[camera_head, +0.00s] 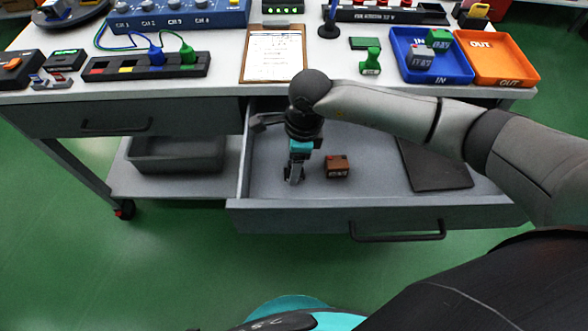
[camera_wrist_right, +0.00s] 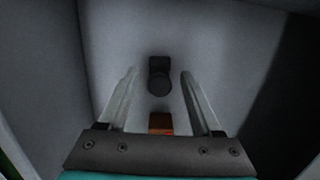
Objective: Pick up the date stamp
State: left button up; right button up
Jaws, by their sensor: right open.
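My right gripper (camera_head: 294,178) points down into the open drawer (camera_head: 376,215). In the right wrist view it (camera_wrist_right: 158,95) is open, with its two fingers apart and nothing clamped. My left gripper is out of view.
A dark flat pad (camera_head: 434,164) lies in the drawer's right part. On the tabletop are a green stamp (camera_head: 371,62), a blue IN tray (camera_head: 432,77), an orange OUT tray (camera_head: 500,80) and a clipboard (camera_head: 274,54). The drawer walls surround my gripper.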

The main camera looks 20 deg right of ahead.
jog(key=shift+c, duration=0.3)
grip_shut()
dwell(0.3)
